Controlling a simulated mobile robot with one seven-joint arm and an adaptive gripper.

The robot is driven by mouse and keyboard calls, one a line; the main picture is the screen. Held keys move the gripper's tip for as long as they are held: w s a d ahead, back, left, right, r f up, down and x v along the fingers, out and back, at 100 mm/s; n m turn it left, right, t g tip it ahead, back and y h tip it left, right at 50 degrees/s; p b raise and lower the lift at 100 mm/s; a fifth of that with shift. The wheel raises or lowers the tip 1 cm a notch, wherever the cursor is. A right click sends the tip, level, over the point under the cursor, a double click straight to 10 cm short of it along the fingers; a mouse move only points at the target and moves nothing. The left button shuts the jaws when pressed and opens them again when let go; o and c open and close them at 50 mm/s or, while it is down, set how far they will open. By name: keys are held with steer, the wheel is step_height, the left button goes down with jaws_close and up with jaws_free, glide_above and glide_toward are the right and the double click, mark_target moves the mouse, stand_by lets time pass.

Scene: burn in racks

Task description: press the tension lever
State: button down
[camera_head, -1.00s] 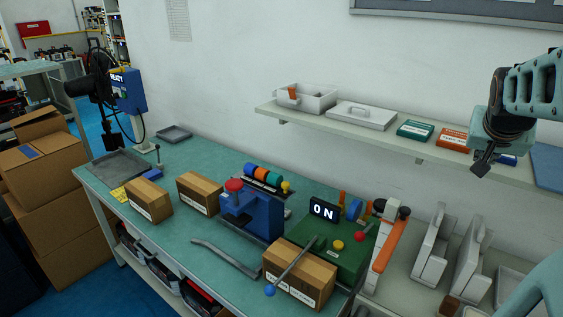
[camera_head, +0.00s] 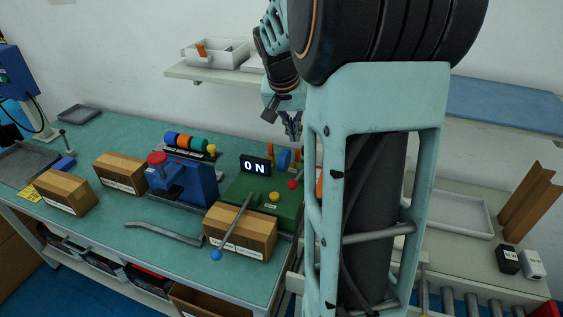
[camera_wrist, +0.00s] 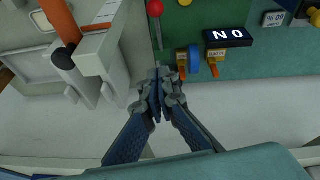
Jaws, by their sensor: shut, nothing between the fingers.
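A green machine (camera_head: 287,213) with a lit "ON" display (camera_head: 255,165) stands on the bench. It carries a long metal lever with a blue knob (camera_head: 216,255), reaching over a box at the front, and a short lever with a red knob (camera_head: 293,185). No label shows which is the tension lever. The red knob also shows at the top of the wrist view (camera_wrist: 155,8). My gripper (camera_head: 292,135) is shut and empty, above the machine's back right side. In the wrist view my closed fingers (camera_wrist: 158,78) appear below the red knob, apart from it.
A blue roll (camera_wrist: 193,62) with orange clips sits close to my fingers. A white device with an orange handle (camera_wrist: 61,20) stands beside the machine. Cardboard boxes (camera_head: 240,231) and a blue press (camera_head: 190,182) occupy the bench. A wall shelf (camera_head: 215,76) is behind.

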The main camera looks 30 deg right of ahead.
steer(key=shift+w+a+f, duration=0.15)
steer(key=shift+a+f, duration=0.2)
steer(key=shift+a, duration=0.15)
steer(key=shift+f, duration=0.1)
steer(key=p, duration=0.1)
glide_above(297, 178)
steer(key=w, duration=0.2)
step_height(297, 178, down, 10)
steer(key=shift+s+a+f, duration=0.35)
steer(key=shift+s+a, duration=0.2)
steer(key=shift+s, duration=0.2)
steer(key=shift+s+a+f, duration=0.3)
steer(key=shift+s+a, duration=0.25)
steer(key=shift+s, duration=0.2)
